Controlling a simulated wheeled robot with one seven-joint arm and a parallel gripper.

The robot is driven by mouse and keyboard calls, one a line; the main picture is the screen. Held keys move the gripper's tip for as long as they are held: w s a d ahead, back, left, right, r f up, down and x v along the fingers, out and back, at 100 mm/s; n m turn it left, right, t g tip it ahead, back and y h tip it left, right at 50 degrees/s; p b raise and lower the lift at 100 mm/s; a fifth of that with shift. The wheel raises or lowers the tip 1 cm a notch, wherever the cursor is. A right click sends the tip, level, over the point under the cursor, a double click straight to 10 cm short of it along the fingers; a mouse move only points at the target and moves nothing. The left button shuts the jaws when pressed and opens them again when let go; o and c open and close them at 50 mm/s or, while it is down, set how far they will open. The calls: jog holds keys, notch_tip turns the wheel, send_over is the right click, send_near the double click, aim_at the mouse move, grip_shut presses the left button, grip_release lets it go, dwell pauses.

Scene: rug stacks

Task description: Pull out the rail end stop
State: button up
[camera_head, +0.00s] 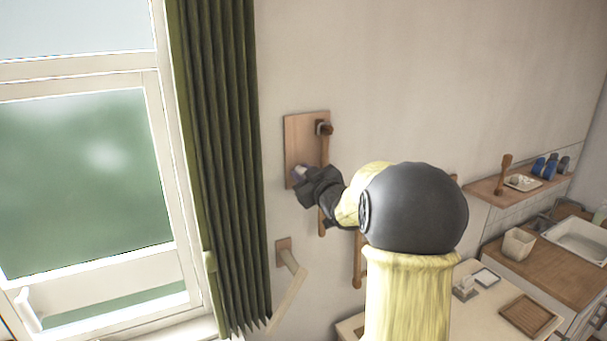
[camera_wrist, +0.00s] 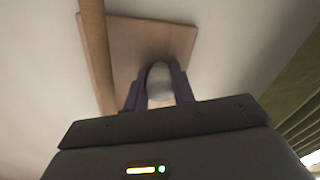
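The rail end stop looks like a pale grey rounded knob (camera_wrist: 160,80) on a wooden wall plate (camera_wrist: 150,38). In the head view the plate (camera_head: 300,130) hangs on the wall right of the curtain, and the knob (camera_head: 299,171) shows at its lower left. My gripper (camera_head: 305,179) is at the knob. In the wrist view its two dark fingers (camera_wrist: 160,88) stand either side of the knob and look closed against it. The contact faces are hidden. The knob still sits against the plate.
A wooden rod (camera_wrist: 97,50) runs past the plate's edge. A green curtain (camera_head: 222,150) and window stand at the left. A wooden bracket with a slanted bar (camera_head: 288,265) is below. A shelf (camera_head: 490,190) and counter (camera_head: 562,262) are at the right.

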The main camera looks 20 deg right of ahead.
grip_shut()
jog(key=shift+s, duration=0.55)
dwell(0.5)
jog(key=shift+s+d+b, duration=0.1)
jog(key=shift+s+b, duration=0.55)
jog(key=shift+s, duration=1.55)
jog(key=shift+w, duration=0.1)
